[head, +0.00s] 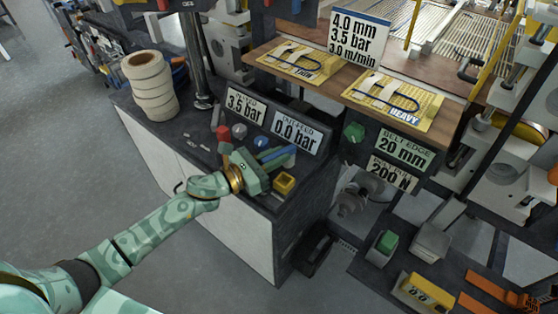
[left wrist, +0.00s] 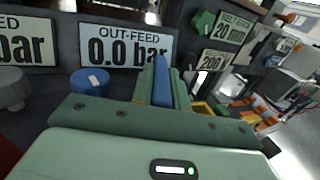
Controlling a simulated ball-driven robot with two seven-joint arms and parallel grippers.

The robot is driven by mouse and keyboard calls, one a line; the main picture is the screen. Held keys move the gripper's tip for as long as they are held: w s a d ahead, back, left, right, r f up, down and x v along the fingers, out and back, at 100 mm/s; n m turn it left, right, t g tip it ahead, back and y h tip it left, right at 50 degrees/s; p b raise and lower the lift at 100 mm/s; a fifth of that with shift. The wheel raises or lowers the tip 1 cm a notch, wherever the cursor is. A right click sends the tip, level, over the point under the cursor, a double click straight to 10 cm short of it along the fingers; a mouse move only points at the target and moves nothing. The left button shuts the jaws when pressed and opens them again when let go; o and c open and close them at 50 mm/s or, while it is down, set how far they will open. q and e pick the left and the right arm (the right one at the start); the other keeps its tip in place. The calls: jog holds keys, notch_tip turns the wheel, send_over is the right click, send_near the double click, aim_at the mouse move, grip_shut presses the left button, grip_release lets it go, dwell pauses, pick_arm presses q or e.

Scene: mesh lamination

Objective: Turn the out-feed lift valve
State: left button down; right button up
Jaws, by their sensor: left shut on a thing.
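The blue valve lever (left wrist: 162,86) stands between the two green fingers of my left gripper (head: 278,158) on the dark console. It sits in front of the OUT-FEED sign (head: 296,134), which reads 0.0 bar; the sign also shows in the left wrist view (left wrist: 124,46). My left gripper is shut on the lever, and its fingers hide much of it. A round blue knob (left wrist: 90,82) with a white mark is just left of the fingers, apart from them; it also shows in the head view (head: 261,142). My right gripper is not in view.
A second sign (head: 245,106) reads 3.5 bar. Red (head: 223,133) and grey (head: 239,131) knobs stand left of the gripper. A yellow block (head: 284,183) is close on its right. White rolls (head: 150,86) are stacked at the console's left. A green knob (head: 354,132) is farther right.

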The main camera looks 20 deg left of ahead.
pick_arm(q)
jog(key=shift+a+h, duration=0.1)
jog(key=shift+h, duration=0.2)
jog(key=c, duration=1.4)
grip_release()
jog(key=shift+o, duration=0.2)
jog(key=v, duration=1.6)
jog(key=shift+a+r, duration=0.2)
jog(key=shift+r, duration=0.05)
